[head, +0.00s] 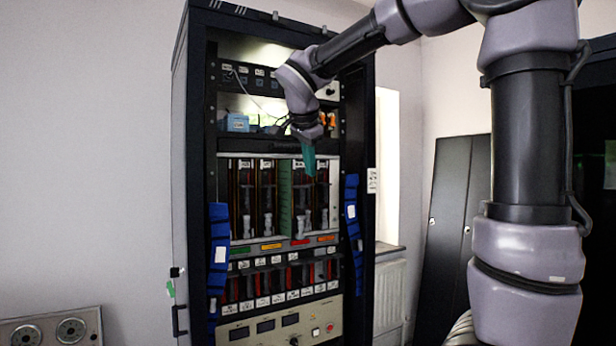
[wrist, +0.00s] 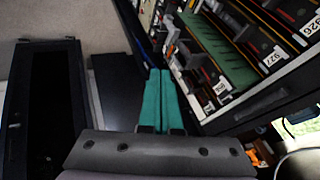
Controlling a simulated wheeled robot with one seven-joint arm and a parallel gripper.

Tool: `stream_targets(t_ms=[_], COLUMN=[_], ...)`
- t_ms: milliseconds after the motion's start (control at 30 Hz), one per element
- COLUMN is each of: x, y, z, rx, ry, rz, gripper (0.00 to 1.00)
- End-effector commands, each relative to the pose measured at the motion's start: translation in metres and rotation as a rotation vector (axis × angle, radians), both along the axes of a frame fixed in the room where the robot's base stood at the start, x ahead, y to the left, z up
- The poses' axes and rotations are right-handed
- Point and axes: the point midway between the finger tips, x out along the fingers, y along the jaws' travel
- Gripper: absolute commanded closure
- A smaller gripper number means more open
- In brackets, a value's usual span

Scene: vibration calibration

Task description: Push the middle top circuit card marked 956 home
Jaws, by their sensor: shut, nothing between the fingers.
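The upper card cage (head: 334,200) holds several upright circuit cards with white number labels along their top and a wider green panel (head: 284,195) among them. In the wrist view the labels 926 (wrist: 308,28) and 927 (wrist: 272,58) can be read. Two smaller labels beyond the green panel (wrist: 222,45) are too small to read surely, so I cannot pick out 956. My gripper (head: 309,170) has teal fingers, shut and empty, in front of the cage's upper right part. In the wrist view the fingertips (wrist: 160,73) lie beside the cards, with no contact visible.
A lower row of cards (head: 275,285) sits under coloured tags. Blue cable bundles (head: 219,250) hang on both sides of the rack. A shelf above carries a blue box (head: 236,122) and cables. Dark cabinets (head: 455,220) stand at right.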

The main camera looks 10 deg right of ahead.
Motion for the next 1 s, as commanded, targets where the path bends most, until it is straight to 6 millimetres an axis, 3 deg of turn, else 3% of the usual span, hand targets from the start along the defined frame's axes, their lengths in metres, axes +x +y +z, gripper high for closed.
stream_targets(t_ms=[400,700,1000], x=[0.047,0.082,0.086], y=[-0.018,-0.007,-0.006], z=[-0.070,-0.070,-0.069], rx=[-0.003,-0.001,0.000], ry=[0.006,0.002,0.002], rz=[0.001,0.002,0.002], gripper=[1.00,1.00,1.00])
